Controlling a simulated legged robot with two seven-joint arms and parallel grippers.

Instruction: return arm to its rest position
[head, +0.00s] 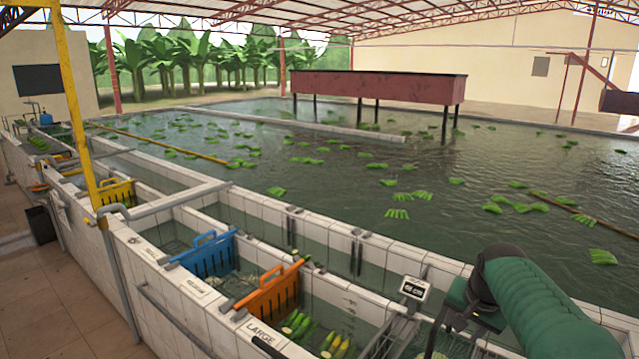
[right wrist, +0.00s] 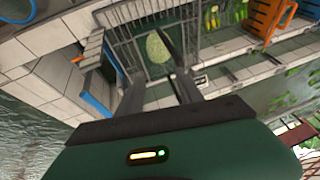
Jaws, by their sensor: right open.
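My right arm, with a green sleeve, comes in from the lower right of the head view. Its gripper (right wrist: 160,78) shows in the right wrist view with two dark fingers apart and nothing between them. Beyond the fingers is a metal wire rack (right wrist: 122,28) with a pale green oval thing (right wrist: 158,48) on it; I cannot tell what it is. In the head view the hand is at the bottom right, near the tiled trough wall and a small scale display (head: 414,288). My left gripper is not in view.
An orange divider (head: 270,296) and a blue divider (head: 207,258) stand in the trough by a "LARGE" label. Green and yellow fruit (head: 335,346) lies in the trough. A yellow post (head: 76,110) rises at left. Green bunches float across the wide pool (head: 330,200).

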